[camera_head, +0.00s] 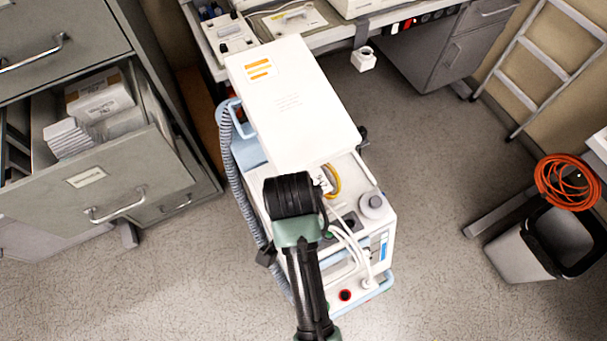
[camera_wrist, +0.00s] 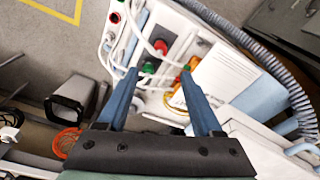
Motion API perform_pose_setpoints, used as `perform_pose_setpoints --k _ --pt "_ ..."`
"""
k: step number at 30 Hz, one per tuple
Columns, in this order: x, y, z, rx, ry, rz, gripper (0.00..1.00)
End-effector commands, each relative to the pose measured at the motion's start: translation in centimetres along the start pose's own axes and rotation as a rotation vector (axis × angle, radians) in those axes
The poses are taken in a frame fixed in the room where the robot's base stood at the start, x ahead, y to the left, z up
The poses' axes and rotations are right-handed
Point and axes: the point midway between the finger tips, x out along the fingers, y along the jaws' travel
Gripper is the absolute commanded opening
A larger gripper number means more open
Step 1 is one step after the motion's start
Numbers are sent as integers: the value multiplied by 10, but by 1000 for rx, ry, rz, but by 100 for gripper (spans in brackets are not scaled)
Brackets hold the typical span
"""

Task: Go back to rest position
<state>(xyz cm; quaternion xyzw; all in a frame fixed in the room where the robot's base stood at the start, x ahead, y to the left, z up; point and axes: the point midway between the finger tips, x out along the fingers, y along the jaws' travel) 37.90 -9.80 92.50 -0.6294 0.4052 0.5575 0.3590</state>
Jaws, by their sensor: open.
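My gripper (camera_wrist: 159,72) is open, with its two blue fingers spread apart and nothing held between them in the wrist view. Past the fingertips lies the top of a white medical machine (camera_wrist: 215,75) with white hoses, a yellow coil (camera_wrist: 178,102), and red and green knobs. In the head view my arm reaches up from the bottom centre over the same white machine (camera_head: 290,95). The black wrist end of my arm is above the machine's middle, and my fingers are hidden there. I cannot tell the gap between fingers and machine.
A filing cabinet with an open drawer (camera_head: 120,178) stands at left. A grey corrugated hose (camera_head: 237,165) runs along the machine's left side. A desk (camera_head: 350,22) is behind. A bin (camera_head: 520,252), orange cable coil (camera_head: 568,183) and ladder (camera_head: 540,55) are at right. Floor right of the machine is clear.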

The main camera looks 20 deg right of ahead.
Motion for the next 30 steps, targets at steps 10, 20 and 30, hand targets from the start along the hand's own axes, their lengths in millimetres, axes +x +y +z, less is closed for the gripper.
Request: perform_pose_setpoints --k 10,20,30 --pt "-11 0 0 0 0 0 67" --pt "-82 -80 -47 -159 236 -291 67" --pt "-313 -188 -92 -445 855 -826 67"
